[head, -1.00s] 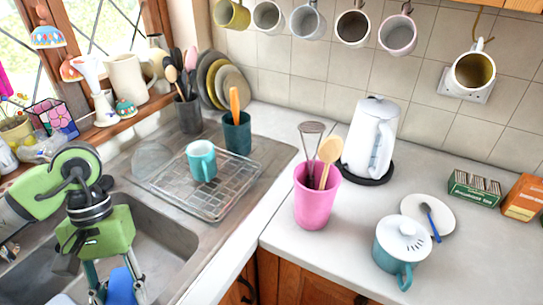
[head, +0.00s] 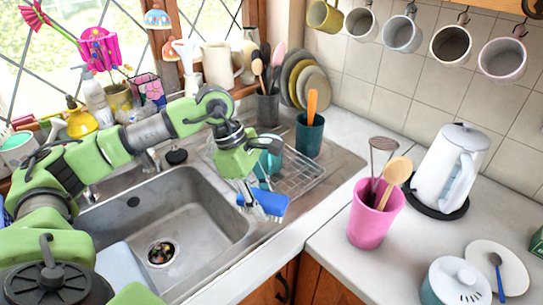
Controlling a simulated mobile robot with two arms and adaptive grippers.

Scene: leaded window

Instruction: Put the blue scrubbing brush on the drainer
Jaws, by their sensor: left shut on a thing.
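The blue scrubbing brush (head: 272,203) is held in my left gripper (head: 252,198), whose fingers are shut on it. In the picture the brush overlaps the near end of the wire drainer (head: 305,178); I cannot tell whether it touches the wires. The drainer lies on the metal draining board right of the sink. A teal mug (head: 272,160) stands on the drainer, partly hidden behind my gripper. My right gripper is not in view.
The sink basin (head: 165,215) is left of the gripper. Behind the drainer stand a teal cup with an orange handle (head: 309,135), a dark utensil pot (head: 268,108) and stacked plates (head: 312,88). A pink utensil cup (head: 375,215) and white kettle (head: 450,165) stand on the right counter.

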